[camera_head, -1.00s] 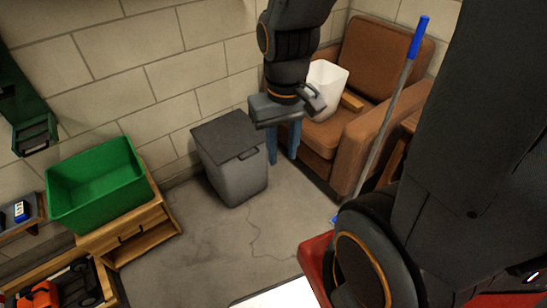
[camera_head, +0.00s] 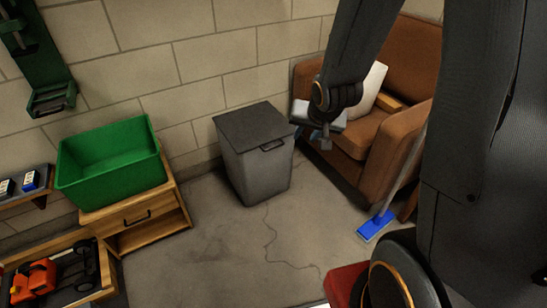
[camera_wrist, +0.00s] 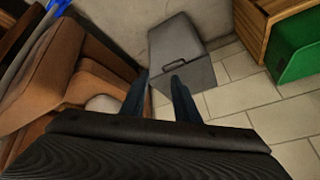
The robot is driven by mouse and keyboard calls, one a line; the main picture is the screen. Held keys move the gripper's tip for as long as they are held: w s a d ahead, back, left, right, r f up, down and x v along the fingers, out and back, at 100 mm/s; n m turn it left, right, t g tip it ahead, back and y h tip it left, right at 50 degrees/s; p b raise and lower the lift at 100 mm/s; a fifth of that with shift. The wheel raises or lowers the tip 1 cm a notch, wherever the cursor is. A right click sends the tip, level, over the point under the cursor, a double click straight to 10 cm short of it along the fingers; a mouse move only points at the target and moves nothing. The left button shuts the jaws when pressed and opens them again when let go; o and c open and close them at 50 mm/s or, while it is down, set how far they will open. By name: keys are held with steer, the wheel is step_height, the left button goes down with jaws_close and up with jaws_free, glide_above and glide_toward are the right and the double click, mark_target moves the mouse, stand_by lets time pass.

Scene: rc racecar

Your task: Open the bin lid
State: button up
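The grey bin (camera_head: 262,178) stands upright on the floor against the wall. Its dark flat lid (camera_head: 252,122) is shut, with a small handle (camera_head: 272,146) at the front edge. In the wrist view the bin (camera_wrist: 192,62) and its handle (camera_wrist: 180,62) lie just beyond the fingertips. My gripper (camera_head: 318,136) is right of the bin, partly hidden behind my wrist in the head view. In the wrist view my gripper (camera_wrist: 161,82) is open and empty, its two blue fingers apart and pointing toward the bin. I see no contact with it.
A blue-headed broom (camera_head: 376,228) leans there. A green crate (camera_head: 110,165) sits on a wooden cabinet (camera_head: 150,220) at left. The floor before the bin is clear.

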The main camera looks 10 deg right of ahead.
steer(key=w+f+m+t+y+b, duration=0.2)
steer(key=w+f+m+t+b, duration=0.3)
steer(key=w+f+b, duration=1.1)
steer(key=m+t+y+b, duration=0.1)
steer(key=t+y+b, duration=0.1)
steer(key=t+b, duration=0.25)
glide_toward(274, 147)
step_height(274, 147, up, 3)
steer(key=w, duration=0.2)
step_height(274, 147, down, 7)
steer(key=m+t+y+b, duration=0.2)
steer(key=m+t+b, duration=0.15)
steer(key=b, duration=0.65)
steer(key=shift+m, duration=0.25)
steer(key=shift+b+x, duration=1.9)
steer(key=shift+x, duration=2.35)
steer(key=shift+d+r, duration=0.15)
steer(key=shift+r, duration=0.05)
steer(key=shift+c, duration=0.3)
jaws_close()
